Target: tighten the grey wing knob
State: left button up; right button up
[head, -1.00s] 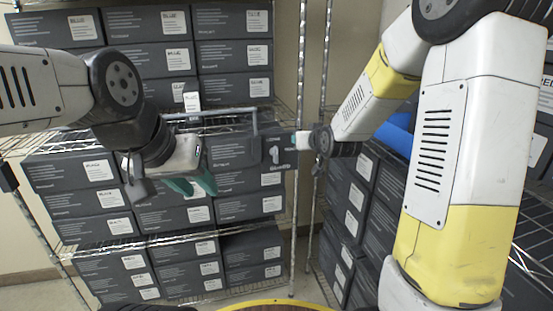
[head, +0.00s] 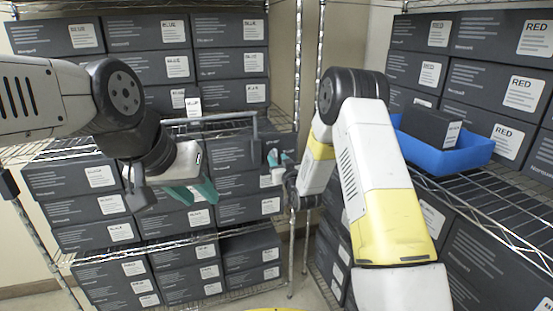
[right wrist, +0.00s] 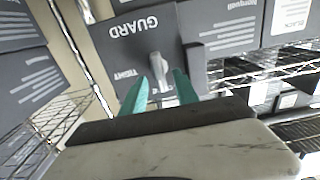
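The grey wing knob (right wrist: 158,66) shows in the right wrist view on a dark panel marked GUARD and TIGHT (right wrist: 133,40), whose lettering is upside down there. Its wing points down the picture, between the teal fingertips of my right gripper (right wrist: 160,90). The fingers are apart, and I cannot tell whether they touch the wing. In the head view my right gripper (head: 277,160) is at the panel and hides the knob. My left gripper (head: 193,193) is open and empty, left of the panel, in front of the boxes.
Wire shelves with dark boxes labelled BLUE (head: 137,33) stand behind. A blue tray (head: 450,160) holding a dark box sits on the right rack, below boxes labelled RED (head: 523,91). A grey rail (head: 215,117) runs above my left gripper.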

jog(key=shift+x, duration=1)
grip_shut()
jog(key=shift+m, duration=0.5)
jog(key=m, duration=0.3)
jog(key=shift+d, duration=0.2)
jog(key=m, duration=1.3)
jog(key=shift+w+d+f+m, duration=0.1)
jog(key=shift+d+f+m, duration=0.05)
jog(key=shift+f+m, duration=0.2)
jog(key=shift+m, duration=0.25)
